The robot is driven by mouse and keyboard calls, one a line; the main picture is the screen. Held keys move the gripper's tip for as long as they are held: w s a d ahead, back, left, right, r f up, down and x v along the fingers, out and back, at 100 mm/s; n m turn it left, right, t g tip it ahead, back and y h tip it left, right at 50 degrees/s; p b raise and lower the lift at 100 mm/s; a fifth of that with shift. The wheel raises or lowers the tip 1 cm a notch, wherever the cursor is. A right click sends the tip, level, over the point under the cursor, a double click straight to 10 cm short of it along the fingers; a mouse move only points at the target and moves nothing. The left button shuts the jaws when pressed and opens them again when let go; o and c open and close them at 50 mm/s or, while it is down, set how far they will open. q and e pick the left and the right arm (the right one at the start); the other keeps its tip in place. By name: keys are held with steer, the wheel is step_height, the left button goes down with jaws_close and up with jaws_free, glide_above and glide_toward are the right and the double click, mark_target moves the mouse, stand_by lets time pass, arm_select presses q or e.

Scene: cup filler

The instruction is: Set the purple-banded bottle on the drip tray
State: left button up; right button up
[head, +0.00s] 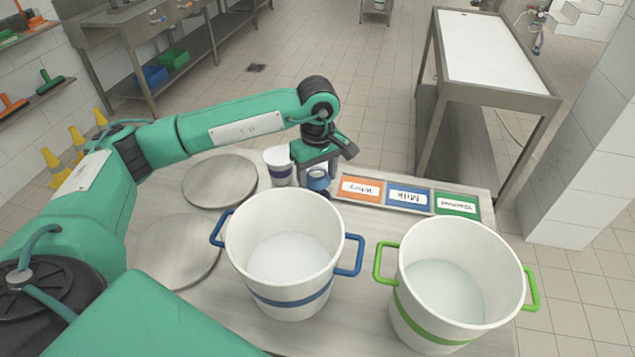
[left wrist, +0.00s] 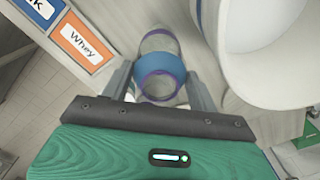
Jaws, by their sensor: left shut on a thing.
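My left gripper (head: 318,172) is shut on a small bottle (head: 318,182) with a wide blue collar. In the left wrist view the bottle (left wrist: 160,66) sits between the two fingers, and thin purple bands show on it. Whether it touches the table is hard to tell. A long metal tray (head: 408,206) lies just right of the gripper, with orange "Whey", blue "Milk" and green label panels. It looks like the drip tray; its orange panel shows in the left wrist view (left wrist: 82,43). My right gripper is not in view.
A white cup (head: 279,157) with a purple band stands left of the gripper. A blue-handled white bucket (head: 290,290) and a green-handled one (head: 420,325) stand in front, both with pale liquid. Two round metal discs (head: 219,181) lie at left.

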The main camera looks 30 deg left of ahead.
arm_select(q)
steer(key=shift+f+p, duration=0.35)
steer(key=shift+f, duration=1.35)
steer(key=shift+f, duration=0.2)
steer(key=o, duration=1.2)
steer(key=shift+r, duration=0.1)
